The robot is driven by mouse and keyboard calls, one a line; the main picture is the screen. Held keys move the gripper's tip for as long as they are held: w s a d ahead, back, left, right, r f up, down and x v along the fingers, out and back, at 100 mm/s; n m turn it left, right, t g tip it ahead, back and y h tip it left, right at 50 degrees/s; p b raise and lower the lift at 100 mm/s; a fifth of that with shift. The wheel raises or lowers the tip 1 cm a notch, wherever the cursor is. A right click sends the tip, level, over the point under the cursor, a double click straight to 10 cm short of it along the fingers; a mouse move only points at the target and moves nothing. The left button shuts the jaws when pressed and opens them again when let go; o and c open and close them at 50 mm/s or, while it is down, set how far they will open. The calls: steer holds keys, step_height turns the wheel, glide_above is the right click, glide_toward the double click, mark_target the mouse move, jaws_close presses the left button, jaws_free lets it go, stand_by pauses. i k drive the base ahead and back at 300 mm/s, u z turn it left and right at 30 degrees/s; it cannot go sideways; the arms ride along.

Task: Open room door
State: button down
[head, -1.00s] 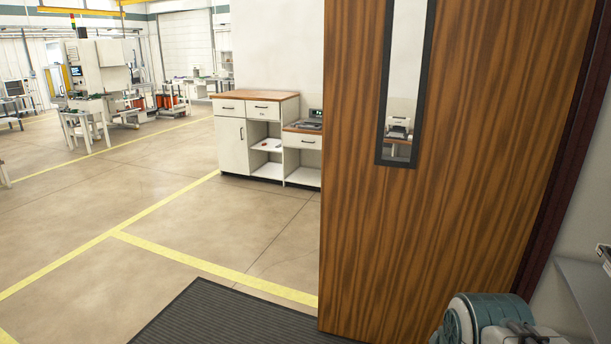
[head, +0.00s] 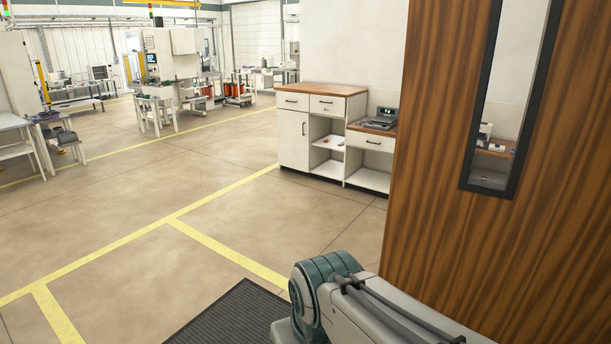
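The room door (head: 440,190) is a brown wood-grain panel filling the right side of the head view. It stands open, with the doorway to its left giving onto the room beyond. A narrow dark-framed window (head: 512,95) is set in it. No handle shows on the visible part. My arm shows at the bottom, in front of the door's lower part. My gripper is out of the frame, so its state and any contact with the door are hidden.
A dark ribbed mat (head: 238,318) lies on the floor in the doorway. Yellow lines (head: 225,248) mark the open concrete floor. A white cabinet with a wooden top (head: 320,90) stands beyond the door. Machines and white tables (head: 155,112) stand further back at the left.

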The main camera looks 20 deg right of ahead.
mark_target(526, 258)
steer(key=u, duration=0.25)
steer(key=i, duration=1.65)
steer(key=z, duration=0.85)
steer(key=i, duration=0.95)
steer(key=z, duration=1.2)
steer(key=i, duration=0.35)
steer(key=z, duration=0.25)
